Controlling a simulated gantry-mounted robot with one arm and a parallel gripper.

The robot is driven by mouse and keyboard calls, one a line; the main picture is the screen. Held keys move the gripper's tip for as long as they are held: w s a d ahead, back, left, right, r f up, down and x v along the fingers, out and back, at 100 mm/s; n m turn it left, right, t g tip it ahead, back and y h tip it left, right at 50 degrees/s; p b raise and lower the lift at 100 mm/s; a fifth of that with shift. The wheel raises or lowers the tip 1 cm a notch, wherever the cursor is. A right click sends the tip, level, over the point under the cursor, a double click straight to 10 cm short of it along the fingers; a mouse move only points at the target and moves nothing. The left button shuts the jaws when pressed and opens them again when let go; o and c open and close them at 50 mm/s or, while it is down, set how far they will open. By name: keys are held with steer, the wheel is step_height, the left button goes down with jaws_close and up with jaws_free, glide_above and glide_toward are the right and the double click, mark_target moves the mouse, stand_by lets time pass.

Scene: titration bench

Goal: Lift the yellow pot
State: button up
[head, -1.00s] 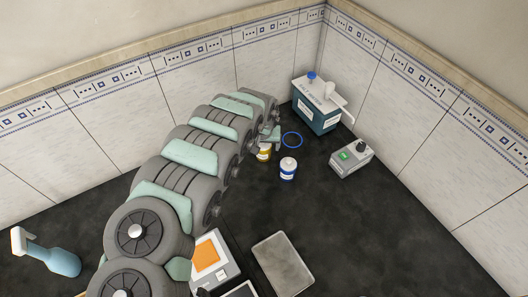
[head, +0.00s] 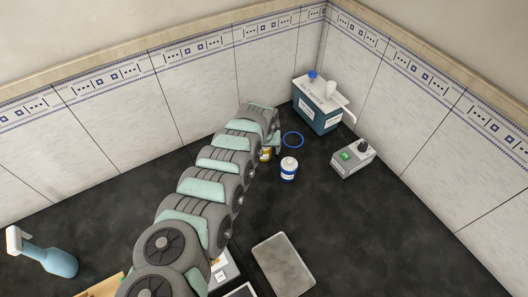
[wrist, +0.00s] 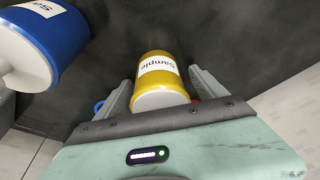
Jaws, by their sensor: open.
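The yellow pot (wrist: 158,75) has a white lid and a "Sample" label. In the wrist view it sits between the two fingers of my gripper (wrist: 160,92), which are open with one on each side of it. Whether either finger touches it I cannot tell. In the head view only part of the yellow pot (head: 265,155) shows beside the end of my arm, which hides the rest. My gripper (head: 275,146) is there, mostly covered by my own arm.
A blue pot with a white lid (head: 288,170) stands close by on the right. A blue ring (head: 293,139) lies behind it. A blue box (head: 318,112) and a grey device (head: 352,160) stand near the walls. A grey tray (head: 283,265) lies in front.

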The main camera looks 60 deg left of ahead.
steer(key=shift+c, duration=0.4)
steer(key=c, duration=1.6)
step_height(320, 180, up, 20)
steer(key=p, duration=0.4)
steer(key=shift+r, duration=0.1)
